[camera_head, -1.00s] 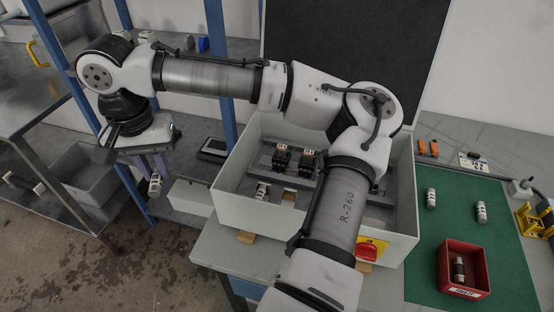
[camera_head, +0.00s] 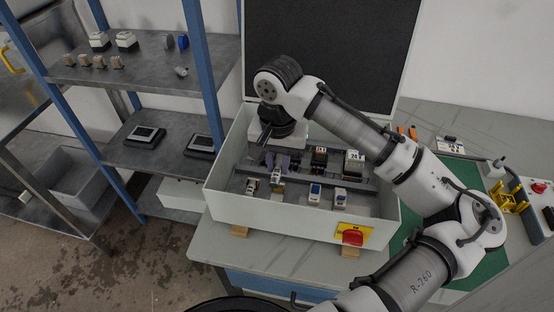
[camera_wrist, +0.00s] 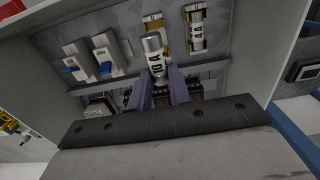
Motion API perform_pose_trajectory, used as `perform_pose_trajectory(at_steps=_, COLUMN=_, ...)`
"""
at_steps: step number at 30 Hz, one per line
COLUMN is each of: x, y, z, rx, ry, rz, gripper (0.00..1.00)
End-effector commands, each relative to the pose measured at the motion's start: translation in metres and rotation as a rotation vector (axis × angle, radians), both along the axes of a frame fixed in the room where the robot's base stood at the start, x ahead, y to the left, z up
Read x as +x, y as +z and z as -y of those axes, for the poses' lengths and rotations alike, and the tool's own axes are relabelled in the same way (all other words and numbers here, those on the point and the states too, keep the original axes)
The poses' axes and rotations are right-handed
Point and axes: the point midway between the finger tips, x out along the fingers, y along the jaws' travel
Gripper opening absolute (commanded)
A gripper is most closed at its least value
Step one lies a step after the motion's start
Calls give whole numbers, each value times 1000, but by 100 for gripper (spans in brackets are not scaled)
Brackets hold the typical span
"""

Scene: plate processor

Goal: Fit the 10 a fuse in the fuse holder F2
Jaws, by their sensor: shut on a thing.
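My gripper (camera_head: 277,168) is shut on a white and silver fuse (camera_wrist: 153,52), marked 10 A in the wrist view, between two purple fingers (camera_wrist: 178,88). In the head view the held fuse (camera_head: 277,175) is inside the grey box, at the second holder from the left. In the wrist view a brass-clipped fuse holder (camera_wrist: 153,20) shows just beyond the fuse and looks empty. I cannot tell whether the fuse touches its clips. The neighbouring holder (camera_wrist: 196,32) has a fuse in it. No F2 label is legible.
The grey box (camera_head: 270,220) has walls around the work area and a dark raised lid (camera_head: 330,50). Blue and white switches (camera_head: 314,193) stand right of the holders. Dark-based modules (camera_head: 319,158) sit on the rail behind. A red switch (camera_head: 352,236) is on the front wall.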

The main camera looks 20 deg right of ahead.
Motion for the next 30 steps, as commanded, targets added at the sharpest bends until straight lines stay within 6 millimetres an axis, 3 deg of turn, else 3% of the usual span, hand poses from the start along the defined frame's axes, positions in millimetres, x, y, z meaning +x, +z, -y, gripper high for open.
perform_pose_trajectory(at_steps=15, x=0, y=-49, z=0, rx=-1, ry=0, rz=-1, gripper=0)
perform_pose_trajectory(at_steps=30, x=0, y=-54, z=0, rx=0, ry=0, rz=0, gripper=0)
